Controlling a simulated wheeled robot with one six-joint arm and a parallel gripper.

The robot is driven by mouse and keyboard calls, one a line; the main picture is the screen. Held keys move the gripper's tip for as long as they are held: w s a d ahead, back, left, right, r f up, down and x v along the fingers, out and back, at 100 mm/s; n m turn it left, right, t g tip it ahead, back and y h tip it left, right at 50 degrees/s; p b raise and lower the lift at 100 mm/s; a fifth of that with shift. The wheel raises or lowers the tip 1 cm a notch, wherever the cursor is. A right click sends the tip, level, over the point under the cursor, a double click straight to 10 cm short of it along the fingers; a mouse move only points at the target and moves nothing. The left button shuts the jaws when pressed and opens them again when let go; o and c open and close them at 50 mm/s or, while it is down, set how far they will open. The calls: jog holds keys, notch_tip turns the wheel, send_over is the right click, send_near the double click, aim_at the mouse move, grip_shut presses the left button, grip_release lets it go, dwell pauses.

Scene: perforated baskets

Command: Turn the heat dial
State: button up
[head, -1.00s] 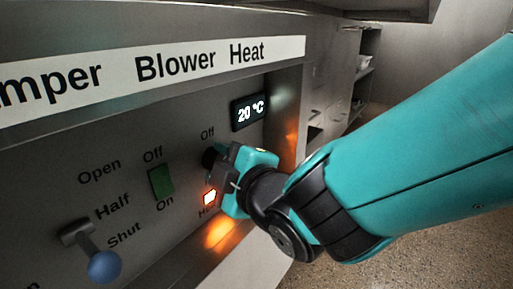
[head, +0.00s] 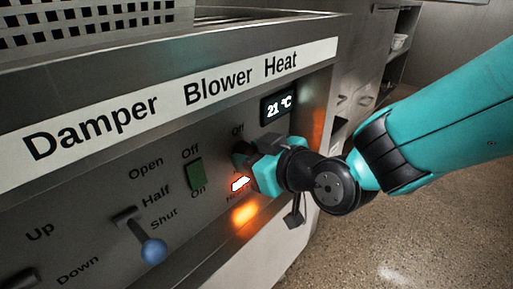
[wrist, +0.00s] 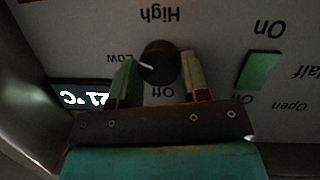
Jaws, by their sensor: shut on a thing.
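The heat dial (wrist: 160,60) is a round black knob on the grey panel. In the wrist view, where the lettering is upside down, its white pointer line aims at the Low label (wrist: 122,58). My gripper (wrist: 160,68) has one finger on each side of the dial and is shut on it. In the head view my gripper (head: 250,160) is at the panel below the Heat label and largely hides the dial. A small display (head: 278,105) above it reads 21 °C, and a lamp (head: 240,184) below glows orange.
Left of the dial are a green blower switch (head: 195,173) and a damper lever with a blue ball (head: 152,250). Another control shows at the lower left. A perforated basket (head: 85,22) stands on top of the machine. Open floor (head: 430,225) lies to the right.

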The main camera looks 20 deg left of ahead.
jog(key=m+g, duration=0.1)
jog(key=m, duration=0.1)
jog(key=m+g+y+p, duration=0.1)
jog(key=m, duration=0.1)
jog(key=shift+w+d+m, duration=0.1)
jog(key=shift+w+m, duration=0.1)
jog(key=shift+m, duration=0.2)
jog(key=m+g, duration=0.1)
jog(key=m, duration=0.1)
jog(key=m+g+y, duration=0.1)
jog(key=m, duration=0.1)
jog(key=shift+w+f+m+y+p, duration=0.1)
jog(key=shift+m+y+p, duration=0.2)
jog(key=shift+p, duration=0.1)
dwell(0.3)
jog(key=o, duration=0.9)
jog(key=p+v, duration=0.2)
jog(key=v, duration=1.5)
jog(key=shift+w+d, duration=0.1)
jog(key=shift+d, duration=0.15)
